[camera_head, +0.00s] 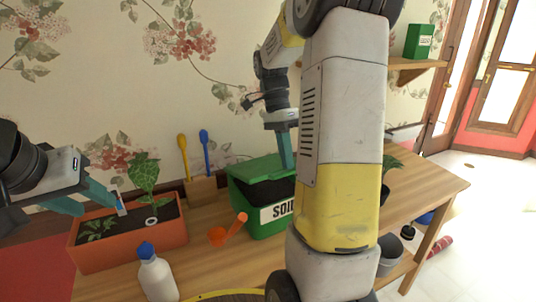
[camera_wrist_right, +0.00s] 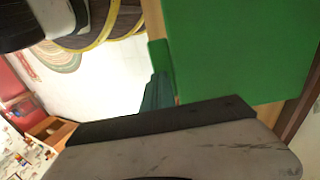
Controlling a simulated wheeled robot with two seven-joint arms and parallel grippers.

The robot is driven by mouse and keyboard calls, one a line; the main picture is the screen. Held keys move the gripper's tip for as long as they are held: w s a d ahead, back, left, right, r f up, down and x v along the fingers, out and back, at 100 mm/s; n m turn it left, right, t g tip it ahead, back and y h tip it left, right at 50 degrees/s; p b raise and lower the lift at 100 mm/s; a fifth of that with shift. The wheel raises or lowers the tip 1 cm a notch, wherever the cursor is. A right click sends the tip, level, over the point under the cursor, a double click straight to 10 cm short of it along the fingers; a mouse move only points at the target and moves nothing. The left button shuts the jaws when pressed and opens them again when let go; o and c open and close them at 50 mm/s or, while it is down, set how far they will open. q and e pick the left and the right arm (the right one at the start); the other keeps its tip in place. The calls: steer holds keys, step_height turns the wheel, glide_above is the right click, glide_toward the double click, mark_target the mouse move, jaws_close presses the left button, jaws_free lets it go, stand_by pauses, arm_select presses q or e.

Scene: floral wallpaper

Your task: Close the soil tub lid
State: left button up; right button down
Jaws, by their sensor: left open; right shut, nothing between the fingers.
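The green soil tub (camera_head: 255,218) stands on the wooden table, with a white "SOIL" label partly hidden by my right arm. Its green lid (camera_head: 255,168) is partly open, and dark soil (camera_head: 255,188) shows beneath it. My right gripper (camera_head: 286,165) is shut and empty, pointing down at the lid's right part; I cannot tell if it touches. In the right wrist view its teal fingers (camera_wrist_right: 158,95) are beside a large green surface (camera_wrist_right: 240,50). My left gripper (camera_head: 98,205) is open and empty over the orange planter (camera_head: 130,252) at the left.
An orange trowel (camera_head: 228,232) lies in front of the tub. A wooden holder (camera_head: 201,188) with yellow and blue tools stands behind. My right arm hides much of the table's middle.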

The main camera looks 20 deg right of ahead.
steer(key=s+f+t, duration=0.1)
steer(key=s+f, duration=0.2)
steer(key=f, duration=0.6)
steer(key=shift+s+d+f, duration=0.2)
steer(key=shift+s+f, duration=0.2)
step_height(320, 180, up, 15)
steer(key=s+a+n+t+y, duration=0.1)
steer(key=s+a+n+t, duration=0.3)
steer(key=a+n, duration=0.3)
steer(key=s+a+r+n+t+y, duration=0.1)
steer(key=s+a+n+t, duration=0.3)
steer(key=a+n, duration=0.4)
steer(key=shift+s+a+r+n+t+y, duration=0.35)
steer(key=shift+n+t, duration=0.35)
steer(key=shift+n, duration=0.3)
